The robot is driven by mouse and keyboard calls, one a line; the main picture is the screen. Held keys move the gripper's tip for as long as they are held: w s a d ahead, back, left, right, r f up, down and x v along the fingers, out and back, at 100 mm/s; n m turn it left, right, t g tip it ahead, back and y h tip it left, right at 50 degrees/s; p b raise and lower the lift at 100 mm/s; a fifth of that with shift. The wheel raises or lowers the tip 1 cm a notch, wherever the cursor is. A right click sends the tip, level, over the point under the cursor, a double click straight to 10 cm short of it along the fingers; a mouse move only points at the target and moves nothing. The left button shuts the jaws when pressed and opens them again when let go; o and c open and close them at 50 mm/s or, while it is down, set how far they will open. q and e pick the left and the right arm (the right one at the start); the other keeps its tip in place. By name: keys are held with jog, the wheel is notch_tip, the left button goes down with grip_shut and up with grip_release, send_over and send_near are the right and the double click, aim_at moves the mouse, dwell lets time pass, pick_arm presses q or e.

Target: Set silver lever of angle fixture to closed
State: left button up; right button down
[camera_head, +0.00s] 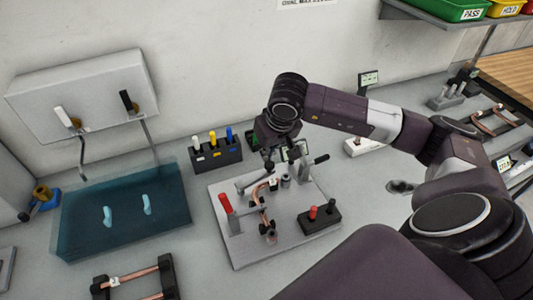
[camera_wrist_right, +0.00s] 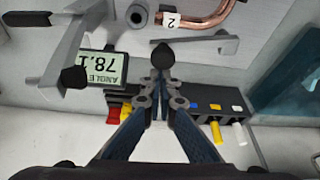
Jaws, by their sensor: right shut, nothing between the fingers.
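The angle fixture is a grey plate (camera_head: 245,250) on the bench, carrying a bent copper tube (camera_head: 262,205), clamps and levers. A silver lever arm (camera_head: 252,180) lies at its back edge; in the wrist view this silver lever (camera_wrist_right: 205,46) runs to the right of a black knob (camera_wrist_right: 163,56). A second silver arm (camera_wrist_right: 68,45) with a black grip is at the left. My right gripper (camera_head: 269,150) is above the fixture's back edge. Its fingers (camera_wrist_right: 161,82) are shut and empty, close to the black knob; I cannot tell whether they touch. My left gripper is not in view.
A display (camera_wrist_right: 102,67) reads ANGLE 78.1, upside down. A black block with coloured handles (camera_head: 215,155) stands behind the plate at left. A teal tank (camera_head: 120,215) is farther left.

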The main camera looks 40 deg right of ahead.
jog(key=shift+s+f+b, duration=0.3)
jog(key=shift+s+b, duration=0.3)
jog(key=shift+b, duration=0.25)
jog(key=shift+s+r+b, duration=0.1)
jog(key=shift+s+b, duration=0.3)
jog(key=shift+r, duration=0.15)
